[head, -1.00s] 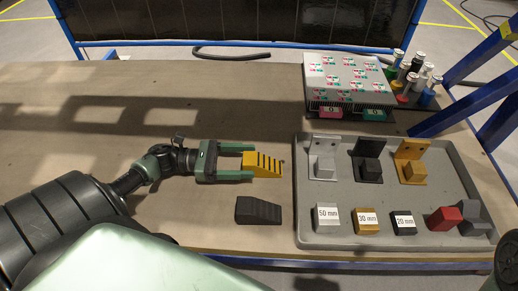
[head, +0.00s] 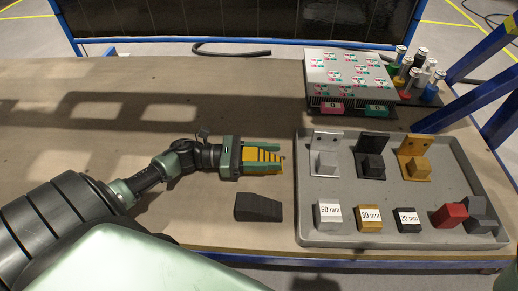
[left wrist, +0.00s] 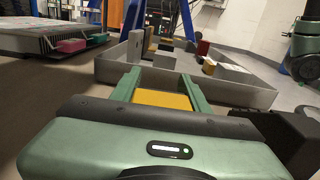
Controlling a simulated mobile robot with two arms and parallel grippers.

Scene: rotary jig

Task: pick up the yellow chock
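The yellow chock (head: 264,156), a wedge with dark stripes, lies on the bench left of the grey tray. My left gripper (head: 266,156) has its two green fingers along opposite sides of it. In the left wrist view, the chock's yellow face (left wrist: 162,99) nearly fills the space between the fingers. I cannot tell whether the fingers press on it. The chock seems to rest on the bench.
A dark wedge (head: 258,207) lies in front of the chock. The grey tray (head: 300,190) to the right holds brackets and labelled blocks. A panel (head: 347,73) and several coloured cylinders stand behind it. The bench's left back is clear.

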